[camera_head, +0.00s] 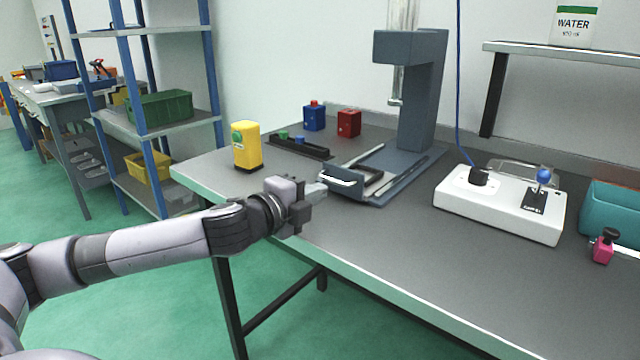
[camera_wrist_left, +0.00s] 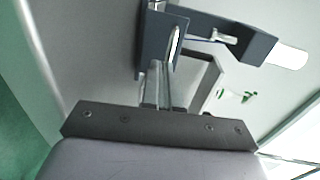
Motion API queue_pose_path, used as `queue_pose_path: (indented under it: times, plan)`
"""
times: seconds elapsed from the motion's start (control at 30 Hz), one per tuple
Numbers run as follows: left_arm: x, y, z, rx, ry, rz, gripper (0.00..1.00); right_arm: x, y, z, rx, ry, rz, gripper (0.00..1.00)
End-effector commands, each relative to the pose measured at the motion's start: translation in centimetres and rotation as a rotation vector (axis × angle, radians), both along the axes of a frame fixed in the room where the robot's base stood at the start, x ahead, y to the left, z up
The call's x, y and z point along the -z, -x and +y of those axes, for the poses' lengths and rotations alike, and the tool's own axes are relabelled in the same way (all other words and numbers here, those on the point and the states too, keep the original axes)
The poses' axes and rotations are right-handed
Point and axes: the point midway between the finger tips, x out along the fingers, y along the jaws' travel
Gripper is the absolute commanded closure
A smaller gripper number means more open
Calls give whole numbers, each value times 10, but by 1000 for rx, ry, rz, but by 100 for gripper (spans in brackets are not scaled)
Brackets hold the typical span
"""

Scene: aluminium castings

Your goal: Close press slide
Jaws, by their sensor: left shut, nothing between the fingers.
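The grey-blue press (camera_head: 422,100) stands at the back of the bench, with its upright column, head and low base. Its slide (camera_head: 372,177) sticks out of the base toward the front left, with a dark block on it and a pale handle (camera_head: 340,178) at its front. My left gripper (camera_head: 320,189) is shut and empty, just left of the slide's front end beside the handle. In the left wrist view, the shut fingers (camera_wrist_left: 158,75) point at the dark blue front part (camera_wrist_left: 150,50). I cannot tell whether they touch it. My right gripper is not in view.
On the grey bench (camera_head: 400,255) stand a yellow container (camera_head: 246,146), a black strip (camera_head: 300,147), blue (camera_head: 314,116) and red (camera_head: 349,122) blocks, a white control box (camera_head: 500,203), a teal bin (camera_head: 612,210) and a pink item (camera_head: 604,246). The bench's front middle is clear.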

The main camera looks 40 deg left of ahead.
Motion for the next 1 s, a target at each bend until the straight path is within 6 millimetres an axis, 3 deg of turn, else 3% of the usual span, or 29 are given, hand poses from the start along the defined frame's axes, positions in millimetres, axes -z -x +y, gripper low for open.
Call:
queue_pose_path:
  times: [0.23,0.77,1.0]
  plan:
    - [-4,-17,-1,0,2,-1,100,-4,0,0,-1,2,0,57]
    - [-5,-23,-1,-1,3,0,100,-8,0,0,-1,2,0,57]
    - [-9,-54,-2,-5,7,-1,100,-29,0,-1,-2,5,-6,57]
